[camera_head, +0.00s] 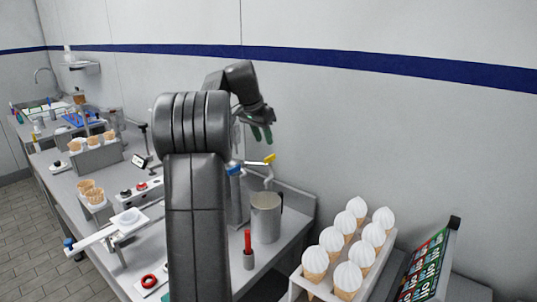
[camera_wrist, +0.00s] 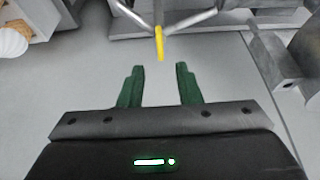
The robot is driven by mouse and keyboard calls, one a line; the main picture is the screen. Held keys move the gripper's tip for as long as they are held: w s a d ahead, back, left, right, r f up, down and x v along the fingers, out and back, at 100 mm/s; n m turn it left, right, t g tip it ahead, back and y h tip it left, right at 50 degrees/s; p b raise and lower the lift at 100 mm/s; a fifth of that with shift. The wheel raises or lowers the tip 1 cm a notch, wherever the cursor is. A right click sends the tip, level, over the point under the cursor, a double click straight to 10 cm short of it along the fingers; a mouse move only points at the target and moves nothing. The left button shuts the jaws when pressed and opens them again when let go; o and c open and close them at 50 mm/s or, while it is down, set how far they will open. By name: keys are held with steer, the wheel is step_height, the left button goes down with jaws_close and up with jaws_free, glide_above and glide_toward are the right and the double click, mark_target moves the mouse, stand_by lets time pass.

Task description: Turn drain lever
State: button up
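A yellow lever handle (camera_head: 269,158) sticks up on a metal tap beside a blue handle (camera_head: 234,169), above a metal pitcher. I cannot tell which of them is the drain lever. In the wrist view a yellow handle (camera_wrist: 159,44) hangs from thin metal pipes, just beyond my fingertips and centred between them. My gripper (camera_wrist: 159,72) is open, its two green fingers apart with nothing between them. In the head view my gripper (camera_head: 261,135) hangs above and close to the yellow handle.
A metal pitcher (camera_head: 265,217) and a red-handled tool (camera_head: 248,246) stand below the tap. Several white-topped cones (camera_head: 348,280) stand in a holder at front right. Cones in stands (camera_head: 92,192) and a control box (camera_head: 140,190) are on the left counter. The wall is close behind.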

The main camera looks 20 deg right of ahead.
mark_target(270, 156)
steer(key=x, duration=0.7)
steer(key=shift+w+d+f, duration=0.1)
steer(key=shift+d+f, duration=0.05)
steer(key=shift+f, duration=0.2)
steer(key=shift+c, duration=0.4)
jaws_close()
